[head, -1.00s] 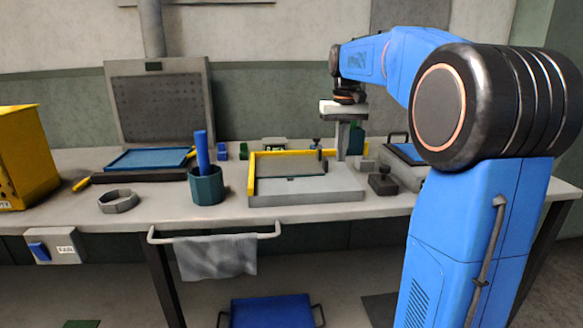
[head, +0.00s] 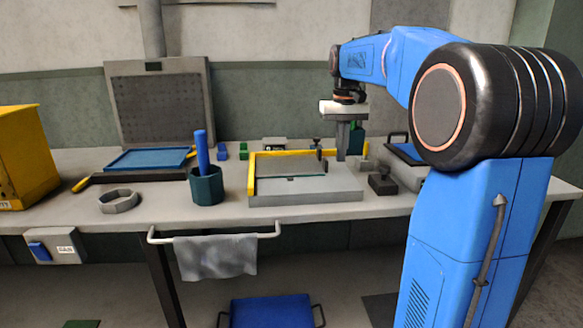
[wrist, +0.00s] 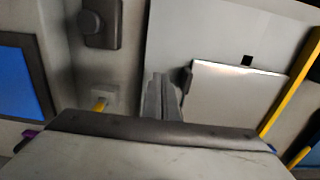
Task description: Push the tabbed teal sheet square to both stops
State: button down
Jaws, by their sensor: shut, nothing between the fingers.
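The sheet (head: 290,168) lies flat on a light grey fixture plate (head: 345,187); it looks grey here, with a small dark tab at its front edge. In the wrist view the sheet (wrist: 235,92) shows its dark tab (wrist: 247,60). Yellow stops run along the left side (head: 251,175) and the back (head: 285,153); the left one (wrist: 290,85) is close beside the sheet in the wrist view. My gripper (head: 341,158) points down at the sheet's right side. Its shut fingers (wrist: 162,98) are beside the sheet's edge; I cannot tell whether they touch it. The back contact is hidden.
A dark clamp (head: 318,148) stands at the back stop. A dark block (head: 382,184) and a blue-topped case (head: 407,153) are right of the fixture. A teal cup (head: 206,186) and grey ring (head: 118,201) stand left. The bench front between them is clear.

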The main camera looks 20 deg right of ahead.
jog(key=shift+f, duration=0.9)
dwell(0.5)
jog(key=shift+w+a, duration=0.15)
jog(key=shift+a, duration=0.25)
dwell(0.6)
jog(key=shift+w+a, duration=0.1)
jog(key=shift+a, duration=0.25)
jog(key=shift+w+a, duration=0.1)
jog(key=shift+a, duration=0.2)
jog(key=shift+a, duration=0.35)
jog(key=shift+w+a, duration=0.15)
jog(key=shift+a, duration=0.05)
jog(key=shift+d, duration=0.15)
